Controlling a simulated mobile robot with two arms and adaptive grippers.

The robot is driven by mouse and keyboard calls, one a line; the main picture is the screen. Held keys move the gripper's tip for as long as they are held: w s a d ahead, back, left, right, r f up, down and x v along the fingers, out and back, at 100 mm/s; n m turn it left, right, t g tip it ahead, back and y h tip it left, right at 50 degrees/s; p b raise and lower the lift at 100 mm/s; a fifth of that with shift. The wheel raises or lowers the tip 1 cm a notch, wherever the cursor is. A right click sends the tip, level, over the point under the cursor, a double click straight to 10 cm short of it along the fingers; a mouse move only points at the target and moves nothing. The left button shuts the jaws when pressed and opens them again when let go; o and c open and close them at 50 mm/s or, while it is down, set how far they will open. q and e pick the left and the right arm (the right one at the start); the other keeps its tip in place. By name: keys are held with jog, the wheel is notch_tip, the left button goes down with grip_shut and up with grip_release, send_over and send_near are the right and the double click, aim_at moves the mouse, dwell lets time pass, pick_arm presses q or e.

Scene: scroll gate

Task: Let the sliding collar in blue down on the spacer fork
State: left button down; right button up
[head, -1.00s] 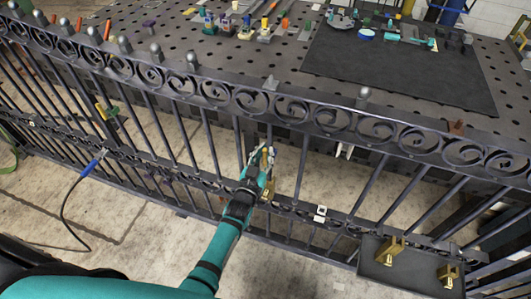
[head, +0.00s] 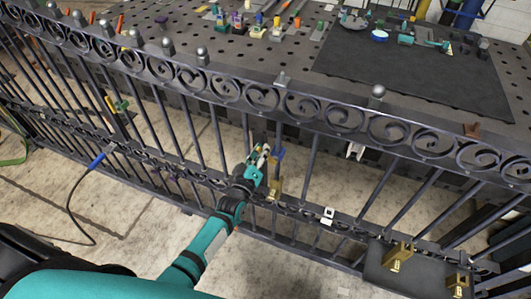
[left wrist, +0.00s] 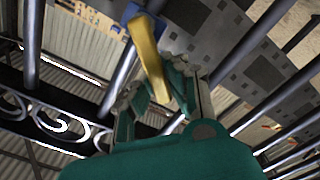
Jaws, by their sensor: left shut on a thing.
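My left gripper (head: 262,158) is at the fence's middle, just above the lower scroll rail. In the left wrist view its fingers (left wrist: 160,95) are shut on a gold-coloured bar (left wrist: 150,62) that runs up to a blue piece, the blue collar (left wrist: 131,14). The collar lies by a dark upright bar; I cannot tell whether it encircles it. In the head view a bit of blue (head: 280,154) shows just right of the fingers. A brass fork-like piece, likely the spacer fork (head: 275,189), sits below the gripper at the lower rail. My right gripper is not in view.
The dark iron fence (head: 330,112) crosses the view with close uprights. A dark tray (head: 425,285) with brass pieces (head: 398,256) is at lower right. A white square part (head: 328,213) is on the lower rail. A perforated bench (head: 270,65) stands behind.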

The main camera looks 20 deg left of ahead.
pick_arm(q)
jog(key=shift+a+f+n+b, duration=0.2)
jog(key=shift+f+n+b, duration=0.2)
jog(key=shift+n+b, duration=0.45)
jog(key=shift+a+f+n+b, duration=0.25)
jog(key=shift+f+n+b, duration=0.2)
jog(key=shift+n, duration=0.85)
jog(key=shift+a+f+n+b, duration=0.2)
jog(key=shift+f+n+b, duration=0.2)
jog(key=shift+n+b, duration=0.45)
jog(key=shift+n, duration=0.3)
